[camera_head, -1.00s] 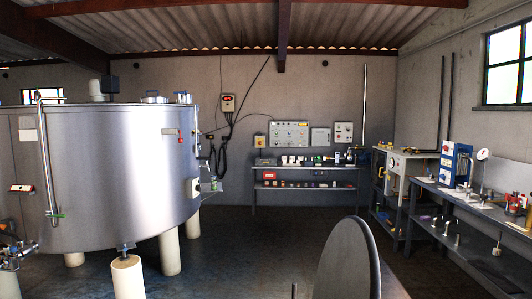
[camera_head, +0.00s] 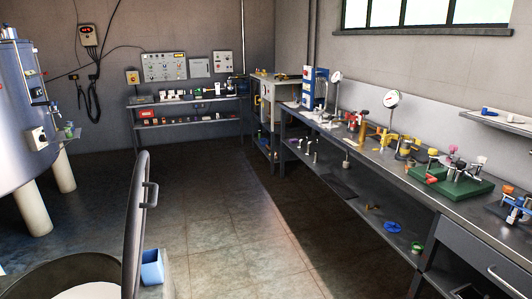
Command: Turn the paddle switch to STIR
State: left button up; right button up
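A big steel tank (camera_head: 18,120) stands at the left edge on pale legs, only partly in view. On its right side is a small white box with a dark knob (camera_head: 39,137). It may be the paddle switch, but it is too small to read any STIR mark or the knob's setting. A yellow switch box (camera_head: 132,77) is on the back wall, and its lettering cannot be read either. Neither of my grippers shows in this view.
An open round vessel (camera_head: 25,278) with a raised lid (camera_head: 134,225) is close in front at lower left, beside a blue container (camera_head: 152,267). A long cluttered bench (camera_head: 400,170) runs along the right wall. The middle floor (camera_head: 220,220) is clear.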

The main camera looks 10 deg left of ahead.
aim_at(42, 138)
jog(key=i+l, duration=0.25)
jog(key=i, duration=0.2)
jog(key=i+l+u, duration=0.1)
jog(key=i+l, duration=0.15)
jog(key=i, duration=0.2)
jog(key=i+l, duration=0.25)
jog(key=i, duration=0.15)
jog(key=i+j+u, duration=0.25)
jog(key=i+u, duration=0.2)
jog(key=i, duration=0.55)
jog(key=i+l+u, duration=0.1)
jog(key=i+u, duration=0.35)
jog(key=i, duration=0.5)
jog(key=i+u, duration=0.15)
jog(key=i, duration=0.55)
jog(key=i+l+u, duration=0.15)
jog(key=i, duration=0.5)
jog(key=i+l+u, duration=0.1)
jog(key=i, duration=0.6)
jog(key=i+j+u, duration=0.25)
jog(key=i+u, duration=0.2)
jog(key=i, duration=0.3)
jog(key=i+u, duration=0.45)
jog(key=i, duration=0.35)
jog(key=i+j+u, duration=0.1)
jog(key=i+j, duration=0.3)
jog(key=j, duration=0.2)
jog(key=i+j+u, duration=0.1)
jog(key=i+j, duration=0.35)
jog(key=j, duration=0.1)
